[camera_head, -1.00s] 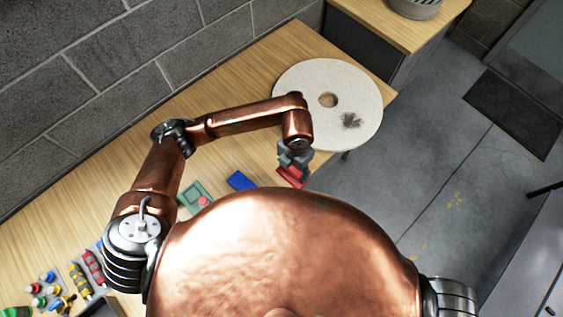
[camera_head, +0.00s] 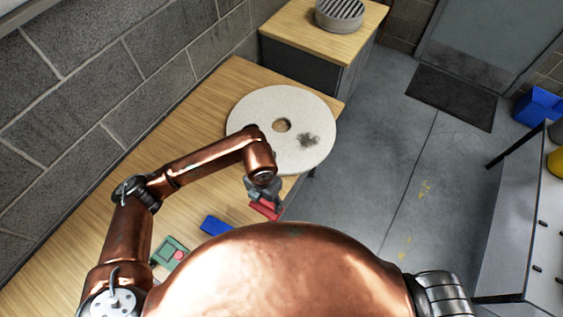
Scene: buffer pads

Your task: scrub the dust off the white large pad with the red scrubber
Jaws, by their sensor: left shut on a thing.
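The white large pad (camera_head: 256,112) is a thick round disc with a hole in its middle, lying flat at the far end of the wooden table. A dark dust patch (camera_head: 308,140) is on its right part. My left gripper (camera_head: 264,203) is shut on the red scrubber (camera_head: 265,210), just in front of the pad's near edge and apart from the dust. The gripper's fingers are small and partly hidden by the arm above them. My right gripper is not in view.
A blue block (camera_head: 216,226) and a green piece with a pink round spot (camera_head: 170,252) lie on the wooden table (camera_head: 190,120). A second table (camera_head: 290,25) with a round grey grille (camera_head: 340,14) stands behind. A brick wall borders the left; open floor lies right.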

